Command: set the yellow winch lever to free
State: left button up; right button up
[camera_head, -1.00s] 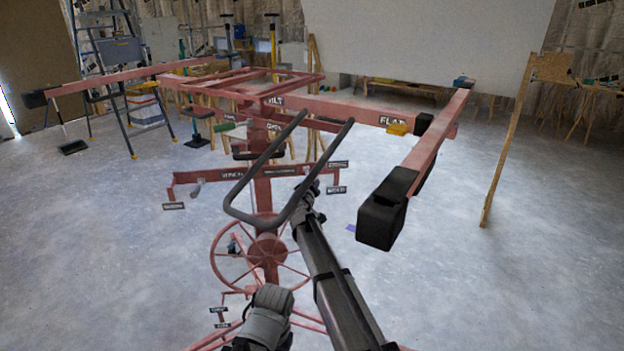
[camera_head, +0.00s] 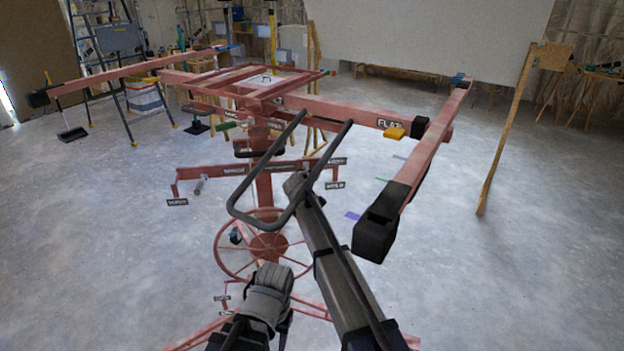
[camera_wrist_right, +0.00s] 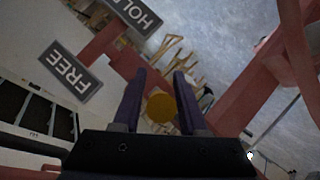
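The yellow round knob of the winch lever (camera_wrist_right: 161,107) shows in the right wrist view between the fingers of my right gripper (camera_wrist_right: 158,90). The fingers are apart, with a narrow gap at the knob's sides; I cannot tell how deep between them it lies. A FREE plate (camera_wrist_right: 71,71) is left of the fingers and a HOLD plate (camera_wrist_right: 135,15) is above them. In the head view my right arm reaches to the red stand's crossbar (camera_head: 225,170), and the lever itself is hidden there. A grey wrist or arm part shows at the bottom; my left gripper's fingers are not visible.
The red panel lift carries a black bent handle (camera_head: 235,205) in front, a spoked wheel (camera_head: 222,262) below and a long arm with a black end block (camera_head: 375,235) at right. A yellow catch (camera_head: 395,132) sits by a FLAT plate.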

jog(key=shift+o, duration=1)
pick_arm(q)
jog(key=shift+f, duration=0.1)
pick_arm(e)
jog(key=shift+f, duration=0.1)
